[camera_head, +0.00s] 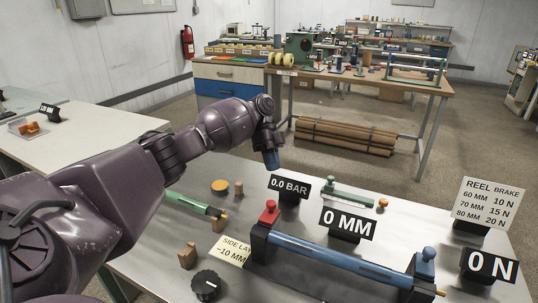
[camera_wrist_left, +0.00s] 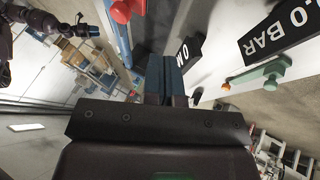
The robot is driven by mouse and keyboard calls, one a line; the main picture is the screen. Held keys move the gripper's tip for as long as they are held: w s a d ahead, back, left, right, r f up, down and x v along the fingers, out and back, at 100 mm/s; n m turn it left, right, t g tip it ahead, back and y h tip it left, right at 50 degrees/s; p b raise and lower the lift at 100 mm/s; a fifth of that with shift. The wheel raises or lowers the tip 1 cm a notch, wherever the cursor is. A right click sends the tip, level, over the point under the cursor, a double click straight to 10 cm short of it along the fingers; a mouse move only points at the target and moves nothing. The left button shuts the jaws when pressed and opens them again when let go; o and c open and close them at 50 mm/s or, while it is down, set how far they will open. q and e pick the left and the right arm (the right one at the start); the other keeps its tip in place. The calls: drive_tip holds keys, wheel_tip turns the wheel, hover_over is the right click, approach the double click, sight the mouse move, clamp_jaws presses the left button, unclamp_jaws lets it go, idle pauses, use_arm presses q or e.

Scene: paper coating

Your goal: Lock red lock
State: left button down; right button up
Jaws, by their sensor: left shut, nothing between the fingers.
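The red lock (camera_head: 269,212) is a red knob on a dark block at the left end of a blue roller bar (camera_head: 330,255). A blue knob (camera_head: 425,262) tops the block at the right end. The red knob also shows at the top edge of the left wrist view (camera_wrist_left: 124,10), partly cut off. My left gripper (camera_head: 271,160) hangs above and behind the red lock, apart from it, with its blue fingers shut and empty. The fingers also show in the left wrist view (camera_wrist_left: 166,78). What looks like my right gripper (camera_wrist_left: 78,29) is small and unclear there.
Signs reading 0.0 BAR (camera_head: 289,188), 0 MM (camera_head: 347,225) and 0 N (camera_head: 489,267) stand around the bar. A black dial (camera_head: 206,285) and wooden pegs (camera_head: 187,257) stand at the left front.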

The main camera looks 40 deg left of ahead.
sight(277, 210)
use_arm(q)
drive_tip(key=s+d+f+p, duration=0.1)
drive_tip(key=s+d+f, duration=0.1)
drive_tip(key=s+d+f+p, duration=0.1)
drive_tip(key=s+d+f, duration=0.1)
drive_tip(key=s, duration=0.1)
drive_tip(key=shift+f, duration=0.3)
drive_tip(key=shift+d+f, duration=0.1)
drive_tip(key=shift+f, duration=0.05)
drive_tip(key=shift+s, duration=0.1)
